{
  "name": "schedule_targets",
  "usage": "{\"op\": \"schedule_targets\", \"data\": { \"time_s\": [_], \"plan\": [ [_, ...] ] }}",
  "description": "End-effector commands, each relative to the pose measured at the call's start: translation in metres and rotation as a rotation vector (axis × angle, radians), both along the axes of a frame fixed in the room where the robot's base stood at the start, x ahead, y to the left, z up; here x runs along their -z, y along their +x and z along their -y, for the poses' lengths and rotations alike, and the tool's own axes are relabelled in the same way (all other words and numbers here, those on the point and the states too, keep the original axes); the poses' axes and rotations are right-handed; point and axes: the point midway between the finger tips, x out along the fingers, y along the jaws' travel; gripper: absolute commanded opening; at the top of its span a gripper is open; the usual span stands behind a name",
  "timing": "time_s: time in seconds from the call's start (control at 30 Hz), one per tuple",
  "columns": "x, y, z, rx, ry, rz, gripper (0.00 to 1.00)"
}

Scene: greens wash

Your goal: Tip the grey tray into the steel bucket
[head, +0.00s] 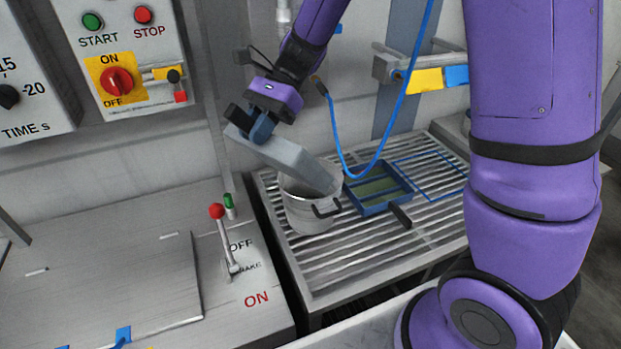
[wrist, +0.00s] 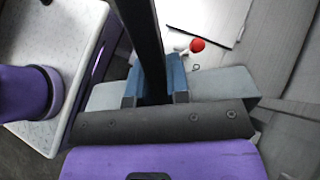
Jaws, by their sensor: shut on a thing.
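The grey tray (head: 292,160) is held by my gripper (head: 256,128) at its upper left end. It is tilted down to the right, with its lower end over the mouth of the steel bucket (head: 306,212). Whether anything is in the tray or bucket cannot be seen. The bucket stands upright on a slatted steel rack, its handle at the right. In the wrist view, the blue fingers of my gripper (wrist: 156,84) are closed on the grey tray (wrist: 225,84), which extends to both sides behind the dark mount.
A blue-framed sieve (head: 378,208) with a dark handle lies on the slatted rack (head: 335,266) right of the bucket. A blue hose (head: 340,150) hangs behind. A red-knobbed brake lever (head: 224,240) stands on the steel machine top at left. A control panel (head: 122,60) is on the wall.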

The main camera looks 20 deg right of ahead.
Motion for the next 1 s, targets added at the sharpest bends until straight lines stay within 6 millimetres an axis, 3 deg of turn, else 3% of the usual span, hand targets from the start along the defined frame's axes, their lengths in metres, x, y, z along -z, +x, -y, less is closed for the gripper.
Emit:
{"op": "schedule_targets", "data": {
  "time_s": [1.0],
  "plan": [
    [0.085,-0.045,-0.076,-0.005,-0.427,0.248,0.00]
  ]
}}
